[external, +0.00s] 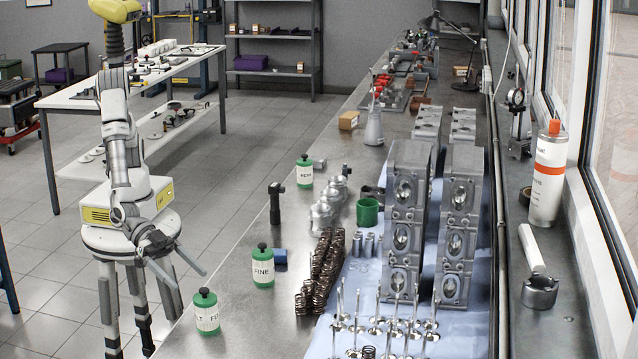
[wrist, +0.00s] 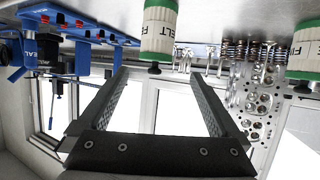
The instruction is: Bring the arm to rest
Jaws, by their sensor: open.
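My arm stands at the left in the external view, beside the long workbench (external: 235,335), bent with its forearm pointing down. My gripper (external: 190,281) is at the bench's left edge, behind and left of the nearest green-lidded jar (external: 206,312). Its two fingers are spread apart with nothing between them. In the wrist view, which looks upside down, my gripper (wrist: 155,75) also shows its two dark fingers wide apart and empty. The same jar, with part of a label reading "ELT" (wrist: 158,35), hangs just beyond the fingertips in that view, apart from them as far as I can tell.
A "FINE" jar (external: 263,267) and a third jar (external: 305,172) stand along the bench's left side. Springs (external: 322,270), valves (external: 395,325) and cylinder heads (external: 408,215) fill the bench to the right. Open floor (external: 240,160) lies between the bench and a white table (external: 85,97).

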